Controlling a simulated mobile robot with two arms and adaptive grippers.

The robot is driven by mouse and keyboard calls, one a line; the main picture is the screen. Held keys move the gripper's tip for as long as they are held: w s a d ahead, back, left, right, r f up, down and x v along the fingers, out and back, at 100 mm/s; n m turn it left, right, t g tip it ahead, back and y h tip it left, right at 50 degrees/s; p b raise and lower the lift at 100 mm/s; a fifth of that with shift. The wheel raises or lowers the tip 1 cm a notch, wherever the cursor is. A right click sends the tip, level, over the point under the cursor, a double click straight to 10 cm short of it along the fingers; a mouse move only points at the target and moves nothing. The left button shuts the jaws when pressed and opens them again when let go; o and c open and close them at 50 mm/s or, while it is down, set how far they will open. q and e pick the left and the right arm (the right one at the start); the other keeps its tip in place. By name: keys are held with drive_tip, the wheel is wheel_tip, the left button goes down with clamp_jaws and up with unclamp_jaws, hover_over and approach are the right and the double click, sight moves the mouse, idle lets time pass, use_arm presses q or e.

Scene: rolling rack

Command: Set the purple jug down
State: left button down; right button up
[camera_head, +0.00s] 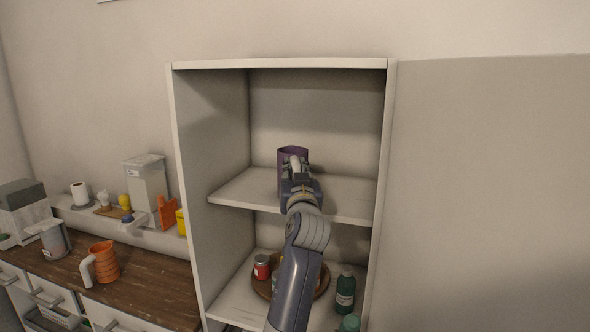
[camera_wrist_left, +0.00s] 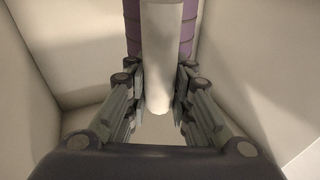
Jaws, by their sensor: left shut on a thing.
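The purple jug (camera_head: 291,153) is at the middle shelf of the white rack, upright, partly hidden behind my left gripper (camera_head: 298,172). In the left wrist view the purple jug (camera_wrist_left: 131,28) shows behind its pale handle (camera_wrist_left: 160,60). My left gripper (camera_wrist_left: 159,90) is shut on the handle, with a finger on each side of it. The jug's lower end is hidden by the gripper in the head view, so I cannot tell whether it touches the shelf (camera_head: 235,190). My right gripper is not in view.
Below, a round wooden tray (camera_head: 322,284) holds a red jar (camera_head: 262,267); green bottles (camera_head: 345,290) stand to the right. The rack's side walls (camera_head: 186,170) bound the shelf. At left, a wooden counter (camera_head: 150,290) carries an orange jug (camera_head: 104,262). The shelf beside the purple jug looks clear.

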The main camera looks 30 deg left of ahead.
use_arm(q)
drive_tip(key=shift+f, duration=0.15)
drive_tip(key=c, duration=1.4)
unclamp_jaws()
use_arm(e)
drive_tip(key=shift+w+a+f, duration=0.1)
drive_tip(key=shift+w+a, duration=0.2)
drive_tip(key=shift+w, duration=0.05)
use_arm(q)
drive_tip(key=shift+r, duration=0.25)
drive_tip(key=b+v, duration=0.4)
drive_tip(key=v, duration=0.8)
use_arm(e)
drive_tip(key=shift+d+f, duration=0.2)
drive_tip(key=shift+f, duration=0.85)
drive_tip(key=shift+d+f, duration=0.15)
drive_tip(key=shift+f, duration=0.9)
use_arm(q)
drive_tip(key=shift+f, duration=0.15)
